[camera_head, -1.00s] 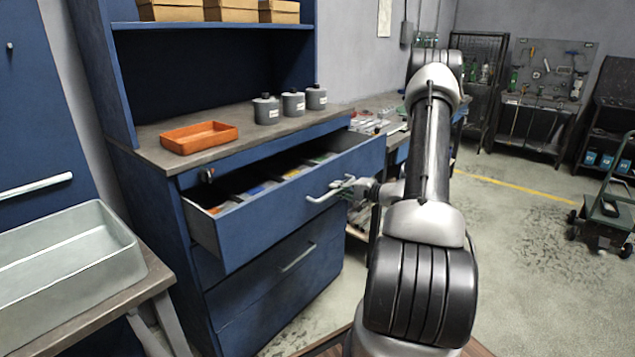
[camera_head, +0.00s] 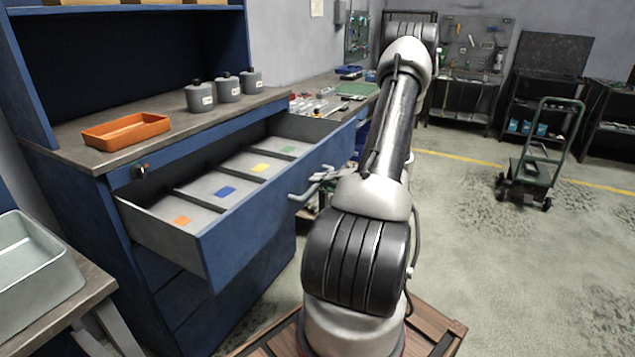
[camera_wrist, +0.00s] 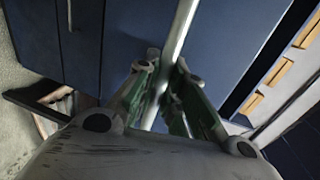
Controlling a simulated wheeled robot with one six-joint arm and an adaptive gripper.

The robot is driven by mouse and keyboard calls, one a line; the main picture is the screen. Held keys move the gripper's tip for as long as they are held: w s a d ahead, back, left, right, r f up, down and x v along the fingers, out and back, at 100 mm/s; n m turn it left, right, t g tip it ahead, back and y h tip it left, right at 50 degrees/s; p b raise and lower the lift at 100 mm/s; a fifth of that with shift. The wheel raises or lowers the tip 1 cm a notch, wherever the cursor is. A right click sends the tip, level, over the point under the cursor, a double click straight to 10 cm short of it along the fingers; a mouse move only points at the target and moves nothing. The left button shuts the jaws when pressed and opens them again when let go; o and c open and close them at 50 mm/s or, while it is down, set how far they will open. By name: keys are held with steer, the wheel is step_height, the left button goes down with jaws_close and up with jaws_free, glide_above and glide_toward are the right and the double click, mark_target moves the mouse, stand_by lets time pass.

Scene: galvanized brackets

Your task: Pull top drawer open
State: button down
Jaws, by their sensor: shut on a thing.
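The top drawer (camera_head: 285,205) of the blue cabinet is far out and shows its grey inside, with dark dividers and orange, blue, yellow and green patches on its floor. Its pale bar handle (camera_head: 303,195) is on the drawer front. My gripper (camera_head: 322,176) is at the handle, partly hidden by my arm in the head view. In the wrist view my gripper (camera_wrist: 167,82) has its green-padded fingers on either side of the handle bar (camera_wrist: 180,35), shut on it. The drawer front fills much of that view.
An orange tray (camera_head: 127,130) and several grey bottles (camera_head: 228,90) stand on the cabinet top (camera_head: 75,140). A pale bin (camera_head: 35,275) sits on a bench at the left. A green cart (camera_head: 535,165) stands on open floor at the right.

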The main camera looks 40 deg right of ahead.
steer(key=c, duration=1.5)
jaws_free()
steer(key=shift+s, duration=0.1)
steer(key=v, duration=1.1)
steer(key=shift+s+d, duration=0.15)
steer(key=shift+s, duration=0.2)
